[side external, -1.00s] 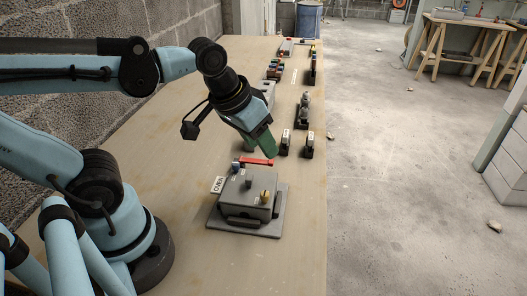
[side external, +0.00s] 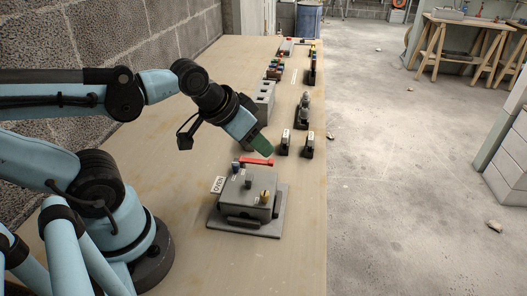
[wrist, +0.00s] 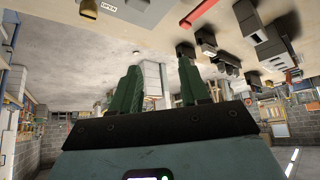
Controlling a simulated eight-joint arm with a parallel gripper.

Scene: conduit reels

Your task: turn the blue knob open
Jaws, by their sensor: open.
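A grey box (side external: 240,208) on a flat base plate sits on the bench, with several controls on it. A small blue knob (side external: 235,166) stands at its back left, close to a red lever (side external: 257,162). My gripper (side external: 262,146) is open and empty above and behind the red lever, apart from the box. In the wrist view its two green fingers (wrist: 161,78) are spread with nothing between them. The red lever (wrist: 199,14) shows at the top of that view. I cannot make out the blue knob there.
A dark knob (side external: 248,182) and a yellow knob (side external: 265,195) are on the box; a white label (side external: 217,185) stands at its left. Two small black blocks (side external: 308,146) stand near the bench's right edge. Other devices line the back. The bench front is clear.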

